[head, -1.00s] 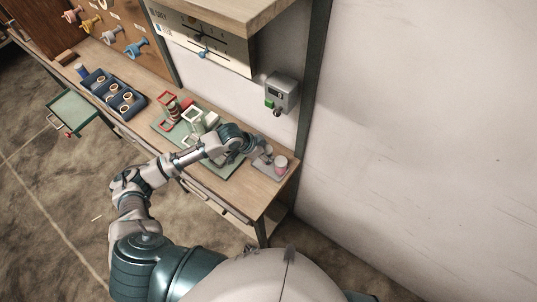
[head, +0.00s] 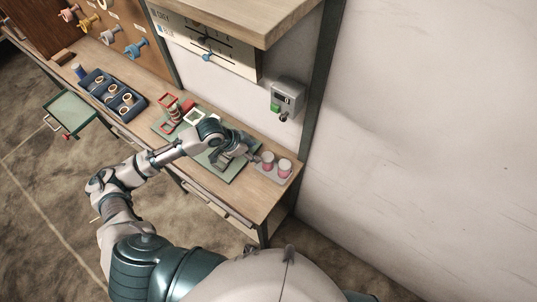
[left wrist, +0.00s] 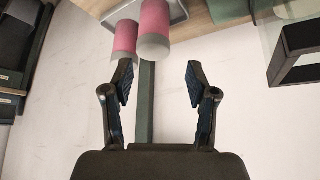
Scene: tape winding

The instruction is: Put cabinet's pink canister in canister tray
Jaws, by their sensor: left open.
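Two pink canisters with pale caps stand side by side in the small grey canister tray (head: 272,175) at the right end of the bench. The left one (head: 267,158) is nearer my gripper than the right one (head: 284,165). My left gripper (head: 248,152) is just left of them, apart from both. In the left wrist view both canisters, one (left wrist: 125,38) and the other (left wrist: 154,28), show beyond the open fingertips (left wrist: 158,80), with part of the tray (left wrist: 179,10). Nothing is between the fingers. My right gripper is out of view.
A green mat (head: 232,172) with red and white frames lies under my left arm. A blue tray with rings (head: 112,92) stands further left. A grey box with a green button (head: 287,97) is on the wall behind the canisters. An overhead shelf (head: 235,18) overhangs the back.

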